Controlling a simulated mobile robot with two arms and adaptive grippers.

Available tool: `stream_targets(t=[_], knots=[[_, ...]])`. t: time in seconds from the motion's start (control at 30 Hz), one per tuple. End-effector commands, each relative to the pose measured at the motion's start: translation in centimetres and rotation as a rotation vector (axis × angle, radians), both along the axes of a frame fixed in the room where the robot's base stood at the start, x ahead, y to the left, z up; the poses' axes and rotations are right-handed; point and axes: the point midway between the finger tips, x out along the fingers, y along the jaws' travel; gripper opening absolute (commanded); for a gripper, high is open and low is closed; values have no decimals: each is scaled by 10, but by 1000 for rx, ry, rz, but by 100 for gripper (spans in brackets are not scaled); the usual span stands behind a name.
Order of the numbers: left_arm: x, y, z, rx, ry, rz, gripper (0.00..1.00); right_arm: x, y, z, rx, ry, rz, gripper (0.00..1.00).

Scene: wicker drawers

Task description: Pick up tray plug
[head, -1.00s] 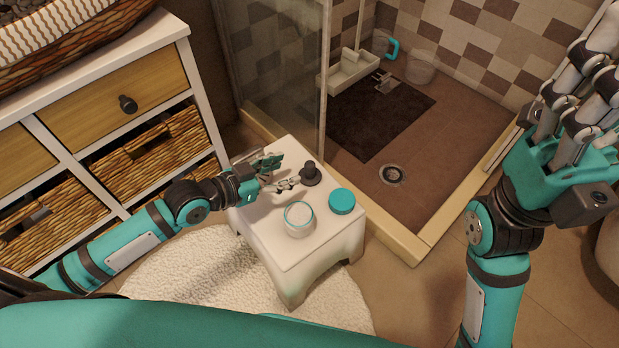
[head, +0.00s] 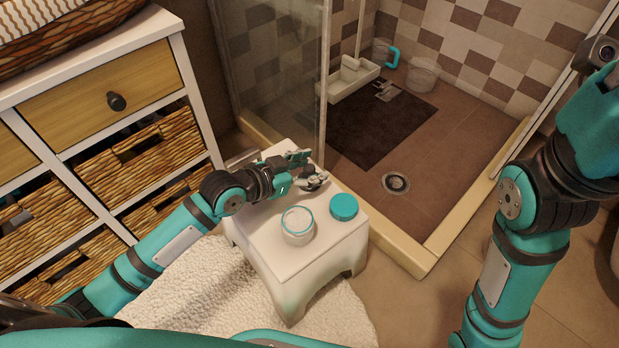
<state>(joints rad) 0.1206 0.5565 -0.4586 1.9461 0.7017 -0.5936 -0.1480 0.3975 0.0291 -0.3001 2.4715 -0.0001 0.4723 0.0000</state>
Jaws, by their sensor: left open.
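The dark tray plug (head: 308,171) stands on the white stool (head: 270,245), near its back corner. It is mostly hidden by my left gripper (head: 306,170). My left gripper is open, with its fingers around or right beside the plug; I cannot tell whether they touch it. My right arm rises at the right edge of the view. Only the base of its gripper (head: 598,105) shows, and its fingers are outside the picture.
A glass jar with a teal rim (head: 297,225) and a teal lid (head: 343,207) stand on the stool near the left gripper. The shower tray has a round drain (head: 396,183) and a dark mat (head: 385,125). A glass panel (head: 270,75) stands behind the stool. Wicker drawers (head: 140,155) are at left.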

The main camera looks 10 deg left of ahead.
Motion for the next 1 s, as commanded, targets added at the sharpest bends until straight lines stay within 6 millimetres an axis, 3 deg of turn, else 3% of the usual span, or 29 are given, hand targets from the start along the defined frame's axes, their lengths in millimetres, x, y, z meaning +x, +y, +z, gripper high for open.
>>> stream_targets(t=[0.07,0.47,0.8,1.0], knots=[[0,0,0,0,0,0,50,0,0,0,0,0,0,40],[0,0,0,0,0,0,0,0,0,0,0,0,0,40],[0,0,2,-1,-1,0,0,0,0,1,0,-1,1,40],[0,1,18,1,-2,0,0,6,-1,2,3,26,1,40]])
